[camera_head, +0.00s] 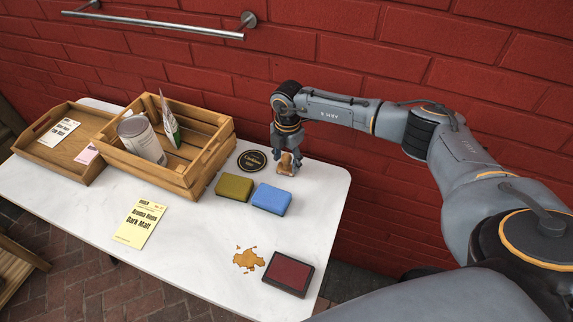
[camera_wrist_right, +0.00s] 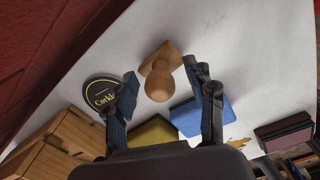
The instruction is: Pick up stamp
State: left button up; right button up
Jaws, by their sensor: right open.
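The wooden stamp (camera_head: 287,165) stands upright on the white table near its back right part. In the right wrist view the stamp (camera_wrist_right: 160,76) shows its round knob and square base between my fingers. My right gripper (camera_head: 288,150) is above and around the top of the stamp in the head view, with its fingers apart. In the right wrist view the open right gripper (camera_wrist_right: 166,95) has one finger on each side of the knob, with gaps visible. My left gripper is not in view.
A round black coaster (camera_head: 252,160), a blue sponge (camera_head: 271,199) and an olive sponge (camera_head: 234,187) lie close by. A dark red ink pad (camera_head: 289,273) and a brown spill (camera_head: 247,260) are in front.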

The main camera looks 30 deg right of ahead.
grip_shut()
jog(key=shift+r, duration=0.1)
